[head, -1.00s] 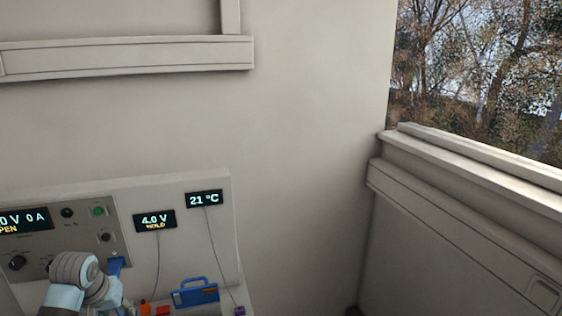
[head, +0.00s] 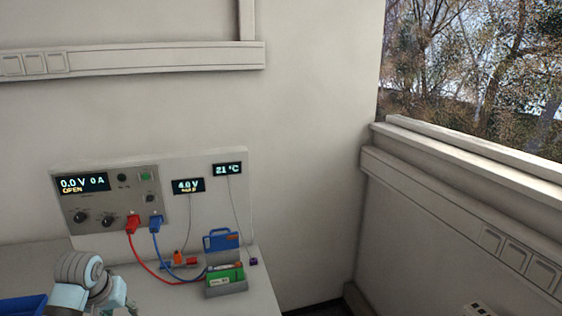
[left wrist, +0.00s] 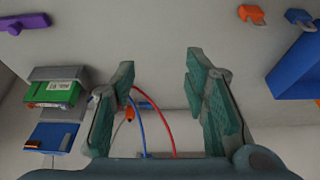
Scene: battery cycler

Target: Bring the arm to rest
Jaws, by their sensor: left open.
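My left arm enters the head view at the bottom left, in front of the cycler panel and over the bench. Its gripper (head: 126,306) is small there and partly cut off by the bottom edge. In the left wrist view, my left gripper (left wrist: 160,75) has its two green fingers wide apart with nothing between them. The cycler (head: 110,198) reads 0.0 V, 0 A, OPEN. A red plug (head: 132,224) and a blue plug (head: 155,222) sit in its front, with cables running to the green battery (head: 224,275). My right gripper is not in view.
The battery's grey holder (head: 234,289) stands near the bench's right edge, with a blue clamp-like object (head: 221,240) behind it. A blue bin (head: 20,307) is at the bottom left, also in the left wrist view (left wrist: 292,72). A window ledge (head: 470,150) is right.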

